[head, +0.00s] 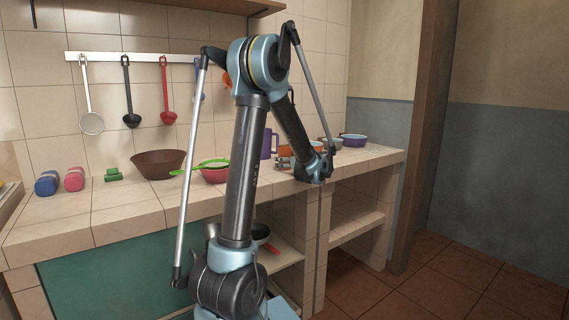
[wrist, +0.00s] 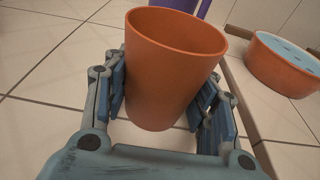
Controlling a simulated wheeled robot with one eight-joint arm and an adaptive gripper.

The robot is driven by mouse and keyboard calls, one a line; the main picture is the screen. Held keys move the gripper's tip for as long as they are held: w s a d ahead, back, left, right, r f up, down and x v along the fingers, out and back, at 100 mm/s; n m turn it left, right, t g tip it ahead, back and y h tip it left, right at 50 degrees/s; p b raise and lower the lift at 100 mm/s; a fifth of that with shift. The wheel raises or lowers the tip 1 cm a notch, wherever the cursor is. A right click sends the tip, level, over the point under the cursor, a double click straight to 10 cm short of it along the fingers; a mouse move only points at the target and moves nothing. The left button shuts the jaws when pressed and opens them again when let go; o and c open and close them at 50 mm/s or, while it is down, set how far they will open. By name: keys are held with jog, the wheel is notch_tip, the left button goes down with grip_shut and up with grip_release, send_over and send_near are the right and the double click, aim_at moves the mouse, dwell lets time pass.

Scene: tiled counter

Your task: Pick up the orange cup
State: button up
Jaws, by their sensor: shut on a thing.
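The orange cup (wrist: 168,75) stands upright in the middle of the wrist view, between the two fingers of my gripper (wrist: 165,100). The fingers press on its left and right sides, so my gripper is shut on it. The wrist view does not clearly show whether the cup's base touches the counter. In the head view, my gripper (head: 284,161) is over the counter at the right of the picture's middle. The cup is mostly hidden there and I cannot make it out clearly.
An orange pot (wrist: 283,62) stands right of the cup. A purple mug (head: 266,145) is behind my arm on the tiled counter (head: 120,205). A brown bowl (head: 158,164) and a red bowl (head: 214,172) stand to the left. A blue-purple bowl (head: 353,140) is at the right end.

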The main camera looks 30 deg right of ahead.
notch_tip(320, 180, up, 10)
dwell(0.7)
